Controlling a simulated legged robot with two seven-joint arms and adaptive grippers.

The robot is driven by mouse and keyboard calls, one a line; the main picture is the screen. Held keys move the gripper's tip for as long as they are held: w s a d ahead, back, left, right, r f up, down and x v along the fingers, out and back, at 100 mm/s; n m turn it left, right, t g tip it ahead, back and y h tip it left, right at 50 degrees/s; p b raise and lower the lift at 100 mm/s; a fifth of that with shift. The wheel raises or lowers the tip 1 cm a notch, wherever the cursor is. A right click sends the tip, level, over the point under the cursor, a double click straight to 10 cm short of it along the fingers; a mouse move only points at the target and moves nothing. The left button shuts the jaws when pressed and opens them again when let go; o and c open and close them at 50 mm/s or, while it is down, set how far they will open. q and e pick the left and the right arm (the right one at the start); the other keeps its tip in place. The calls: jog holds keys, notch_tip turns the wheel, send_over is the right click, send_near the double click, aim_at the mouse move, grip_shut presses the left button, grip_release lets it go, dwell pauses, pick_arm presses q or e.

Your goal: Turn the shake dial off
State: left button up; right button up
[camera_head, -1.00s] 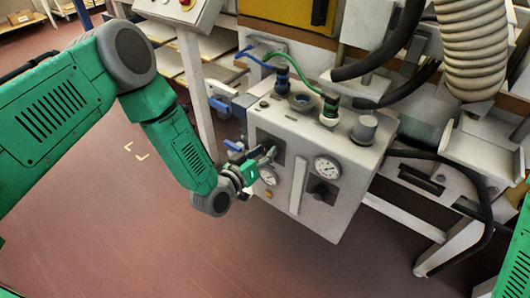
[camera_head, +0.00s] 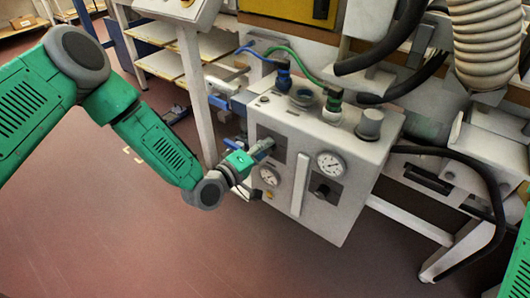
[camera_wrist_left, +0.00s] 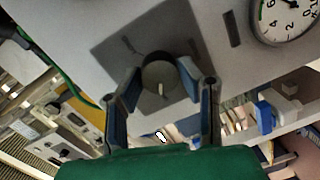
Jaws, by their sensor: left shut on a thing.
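The dial, a round grey knob with a white pointer mark (camera_wrist_left: 158,74), sits on a dark square plate on the front of a light grey control box (camera_head: 343,219). My left gripper (camera_head: 264,147) is at the upper left of that front face. In the left wrist view the fingers of my left gripper (camera_wrist_left: 160,82) stand on both sides of the knob, shut on it. The pointer mark points down in that view. In the head view the gripper hides most of the knob. My right gripper is out of view.
Two gauges (camera_head: 331,164) (camera_head: 269,176), a vertical white bar (camera_head: 299,184) and a second dark knob (camera_head: 322,190) share the box's front. Hose fittings (camera_head: 332,108) stand on top. Black hoses hang at the right. Open red floor lies in front.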

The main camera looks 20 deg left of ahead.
pick_arm(q)
jog(key=shift+a+f+n+b, duration=0.15)
jog(key=shift+f+n+b, duration=0.15)
jog(key=shift+n, duration=0.4)
jog(key=shift+r, duration=0.1)
jog(key=o, duration=1)
jog(key=shift+o, duration=0.7)
jog(key=shift+w, duration=0.1)
